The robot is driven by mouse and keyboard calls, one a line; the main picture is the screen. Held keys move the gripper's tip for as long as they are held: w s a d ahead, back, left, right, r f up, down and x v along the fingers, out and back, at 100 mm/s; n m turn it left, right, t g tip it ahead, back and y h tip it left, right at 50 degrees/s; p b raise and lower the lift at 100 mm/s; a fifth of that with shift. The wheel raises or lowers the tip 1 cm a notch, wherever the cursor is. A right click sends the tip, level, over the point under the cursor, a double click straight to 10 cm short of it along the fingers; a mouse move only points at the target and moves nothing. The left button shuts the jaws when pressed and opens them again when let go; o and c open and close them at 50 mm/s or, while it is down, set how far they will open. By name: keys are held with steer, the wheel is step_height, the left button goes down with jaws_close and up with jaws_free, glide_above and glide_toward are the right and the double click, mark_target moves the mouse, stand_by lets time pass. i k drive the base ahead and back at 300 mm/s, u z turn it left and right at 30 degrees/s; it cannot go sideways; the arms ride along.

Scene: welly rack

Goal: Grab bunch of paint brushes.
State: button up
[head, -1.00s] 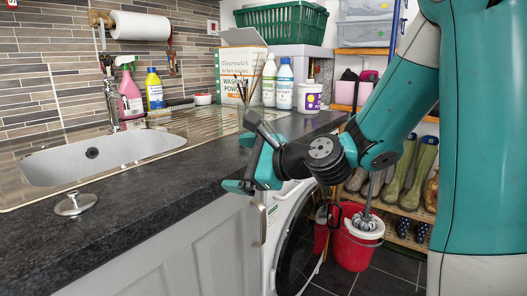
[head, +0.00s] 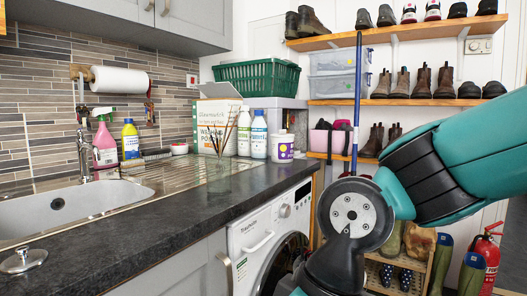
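The bunch of paint brushes (head: 223,136) stands upright and fanned out in a clear glass jar (head: 219,178) on the dark worktop. The jar is near the worktop's front edge, right of the ribbed steel drainer. Only thin handles or stems show clearly; the brush ends are hard to make out. My arm comes in from the right and bends down at the bottom centre-right, below and to the right of the jar. My gripper's fingers are below the picture edge, so their state is hidden. My arm is apart from the brushes.
Behind the jar stand a washing powder box (head: 212,125), white bottles (head: 259,135) and a white tub (head: 282,148). The sink (head: 50,208) and spray bottle (head: 105,140) are left. A washing machine (head: 265,235) sits under the worktop. Worktop in front of the jar is clear.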

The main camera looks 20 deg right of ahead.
mark_target(220, 150)
steer(key=z, duration=1.5)
steer(key=i, duration=2.2)
steer(key=u, duration=2.4)
